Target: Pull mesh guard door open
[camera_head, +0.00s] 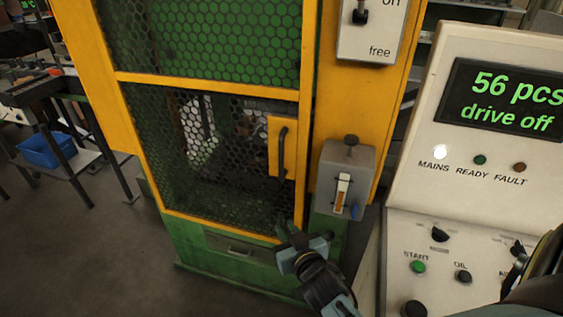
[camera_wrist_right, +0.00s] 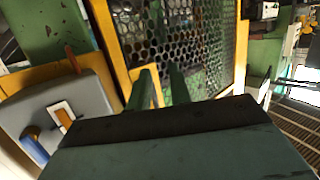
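The mesh guard door (camera_head: 222,82) has a yellow frame and dark hexagonal mesh. It looks shut against the yellow machine post on its right. Its black vertical bar handle (camera_head: 282,152) sits on a yellow plate at the door's right side. My right gripper (camera_head: 288,231) is below the handle, near the door's lower right corner, and apart from the handle. In the right wrist view its two fingers (camera_wrist_right: 161,88) stand apart with nothing between them, and the mesh (camera_wrist_right: 180,40) shows beyond. The handle cannot be made out there. My left gripper is out of view.
A grey switch box (camera_head: 341,180) with a knob is on the post right of the door, close to my right gripper; it also shows in the wrist view (camera_wrist_right: 85,100). A control console (camera_head: 480,190) stands at right. A workbench with a blue bin (camera_head: 46,149) is at left. Floor left of the machine is clear.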

